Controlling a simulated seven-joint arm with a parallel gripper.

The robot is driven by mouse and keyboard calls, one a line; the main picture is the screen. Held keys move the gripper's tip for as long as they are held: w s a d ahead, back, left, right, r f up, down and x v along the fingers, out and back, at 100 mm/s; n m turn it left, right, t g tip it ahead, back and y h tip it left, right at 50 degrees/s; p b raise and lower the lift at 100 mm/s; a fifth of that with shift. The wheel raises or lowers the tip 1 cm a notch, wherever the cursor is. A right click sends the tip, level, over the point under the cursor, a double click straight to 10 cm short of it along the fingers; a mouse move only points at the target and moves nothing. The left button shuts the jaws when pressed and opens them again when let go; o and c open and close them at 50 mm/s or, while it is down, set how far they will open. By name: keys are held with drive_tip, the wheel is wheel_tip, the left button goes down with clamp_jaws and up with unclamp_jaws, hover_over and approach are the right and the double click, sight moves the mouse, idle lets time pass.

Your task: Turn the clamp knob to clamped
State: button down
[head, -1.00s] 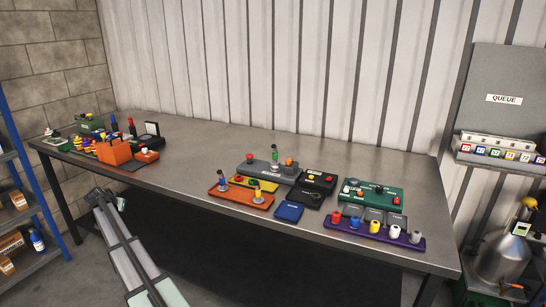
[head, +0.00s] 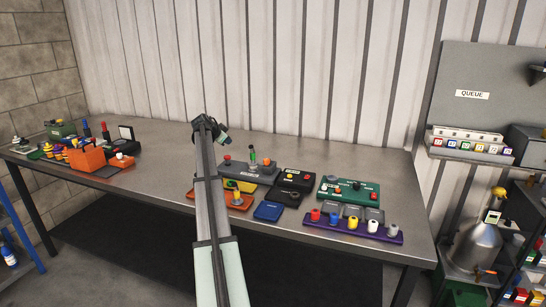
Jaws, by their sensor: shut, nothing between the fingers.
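No label reading clamp is legible, so I cannot tell for sure which control is the clamp knob. A grey fixture (head: 240,170) at the table's middle carries a red knob (head: 227,158), an orange knob (head: 267,162) and an upright green-topped piece (head: 252,156). A green panel (head: 337,194) to its right carries a dark round knob (head: 357,185) and small buttons. My gripper (head: 222,138) is shut and empty, above the table, left of and above the grey fixture in the picture. My arm hides part of the orange tray (head: 240,204).
A black box (head: 296,180) with a yellow button sits between fixture and green panel. A blue pad (head: 268,211) and a purple rack (head: 345,229) of coloured pegs lie near the front edge. An orange crate (head: 88,158) stands left.

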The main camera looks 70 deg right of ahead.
drive_tip(key=s+d+r+m+y, duration=0.1)
drive_tip(key=s+d, duration=0.2)
drive_tip(key=s, duration=0.2)
drive_tip(key=s+d+r+m, duration=0.1)
drive_tip(key=s+d+m, duration=0.1)
drive_tip(key=s, duration=0.4)
drive_tip(key=m+t+y, duration=0.8)
drive_tip(key=y, duration=0.1)
approach(273, 163)
drive_tip(key=w+f, duration=0.1)
drive_tip(key=w, duration=0.1)
drive_tip(key=w+f, duration=0.1)
drive_tip(key=f, duration=0.1)
drive_tip(key=w+f, duration=0.1)
drive_tip(key=w, duration=0.1)
drive_tip(key=shift+w+d+f, duration=0.25)
drive_tip(key=shift+w+d, duration=0.05)
drive_tip(key=shift+w, duration=0.05)
